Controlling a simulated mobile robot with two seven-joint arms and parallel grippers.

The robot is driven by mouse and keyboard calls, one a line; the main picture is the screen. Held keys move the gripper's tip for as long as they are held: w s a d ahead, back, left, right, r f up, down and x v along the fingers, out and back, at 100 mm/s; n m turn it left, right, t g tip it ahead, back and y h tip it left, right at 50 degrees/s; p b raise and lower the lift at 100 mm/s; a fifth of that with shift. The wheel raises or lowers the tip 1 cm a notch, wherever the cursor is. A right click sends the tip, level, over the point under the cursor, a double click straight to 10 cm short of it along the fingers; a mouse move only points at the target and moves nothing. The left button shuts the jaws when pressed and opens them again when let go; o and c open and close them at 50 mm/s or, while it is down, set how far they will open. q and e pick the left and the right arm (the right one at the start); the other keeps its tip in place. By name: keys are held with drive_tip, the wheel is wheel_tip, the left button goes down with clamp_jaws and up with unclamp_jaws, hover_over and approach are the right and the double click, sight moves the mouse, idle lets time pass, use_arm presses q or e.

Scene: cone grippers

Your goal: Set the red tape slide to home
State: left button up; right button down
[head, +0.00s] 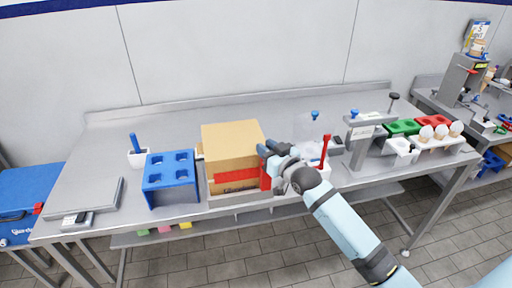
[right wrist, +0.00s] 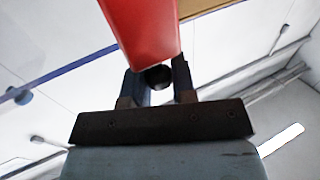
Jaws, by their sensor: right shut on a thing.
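The red tape slide (head: 265,179) is a red block at the right front corner of a brown cardboard box (head: 232,145). A red tape strip (head: 236,173) runs across the box's front, up to the slide. My right gripper (head: 268,153) is at the top of the slide, beside the box, and covers part of it. In the right wrist view the red body (right wrist: 143,25) looms large, and the right gripper's fingers (right wrist: 158,82) are closed about a dark round knob (right wrist: 158,76) at its end. My left gripper is not in view.
The box sits in a pale tray (head: 238,198) at the bench's front edge. A blue holder (head: 170,177) stands to the left. Right of my gripper are a red upright handle (head: 325,149) and a grey press (head: 362,140). The bench behind the box is clear.

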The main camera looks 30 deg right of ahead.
drive_tip(key=shift+d, duration=0.15)
drive_tip(key=c, duration=1.1)
unclamp_jaws()
drive_tip(key=shift+d, duration=0.1)
drive_tip(key=shift+o, duration=0.5)
drive_tip(key=shift+d, duration=0.1)
drive_tip(key=shift+s, duration=0.15)
drive_tip(key=shift+s+f, duration=0.1)
drive_tip(key=shift+s, duration=0.2)
drive_tip(key=s+d+b, duration=0.1)
drive_tip(key=s, duration=1.2)
drive_tip(key=shift+d+b, duration=0.25)
drive_tip(key=shift+b, duration=0.1)
